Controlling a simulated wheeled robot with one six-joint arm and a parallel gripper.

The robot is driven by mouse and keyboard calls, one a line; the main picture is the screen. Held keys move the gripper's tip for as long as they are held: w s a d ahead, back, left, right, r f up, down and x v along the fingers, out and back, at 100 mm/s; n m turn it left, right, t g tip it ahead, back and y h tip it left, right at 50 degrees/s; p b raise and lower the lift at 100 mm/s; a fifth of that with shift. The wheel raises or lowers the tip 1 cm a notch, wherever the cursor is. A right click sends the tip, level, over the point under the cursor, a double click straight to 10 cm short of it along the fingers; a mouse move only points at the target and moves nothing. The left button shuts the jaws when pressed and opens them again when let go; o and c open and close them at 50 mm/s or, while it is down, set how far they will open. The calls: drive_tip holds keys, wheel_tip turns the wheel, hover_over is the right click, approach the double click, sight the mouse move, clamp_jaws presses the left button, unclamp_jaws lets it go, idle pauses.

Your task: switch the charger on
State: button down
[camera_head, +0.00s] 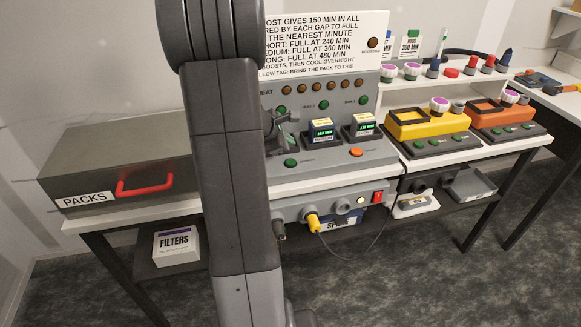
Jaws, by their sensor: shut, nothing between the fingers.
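The charger (336,165) is a grey console on the bench with a sloped panel. Two packs with lit green displays, a left pack (322,134) and a right pack (364,125), sit in its bays. Below it, a grey power strip (290,213) on the bench front carries a red switch (378,197), a pale round lamp (360,200) and a yellow plug (313,222) with a cable. The switch position is too small to tell. My gripper (287,130) is shut and empty in front of the console's left part, above and left of the switch. My arm hides part of it.
A grey PACKS box (115,160) with a red handle (145,183) stands left. Yellow (427,122) and orange (499,112) units stand right. A FILTERS box (175,246) sits on the lower shelf. The floor before the bench is clear at right.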

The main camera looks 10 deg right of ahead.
sight(288, 163)
drive_tip(key=shift+f+b, duration=1.7)
drive_tip(key=shift+f, duration=0.5)
drive_tip(key=shift+f, duration=0.1)
drive_tip(key=shift+f+b, duration=0.3)
drive_tip(key=shift+b, duration=0.25)
drive_tip(key=shift+f+b, duration=0.45)
drive_tip(key=shift+b, duration=0.05)
idle(0.6)
drive_tip(key=shift+r, duration=0.15)
drive_tip(key=shift+r+p, duration=0.65)
drive_tip(key=shift+r, duration=0.1)
drive_tip(key=shift+r+p, duration=1.95)
drive_tip(key=shift+r, duration=0.55)
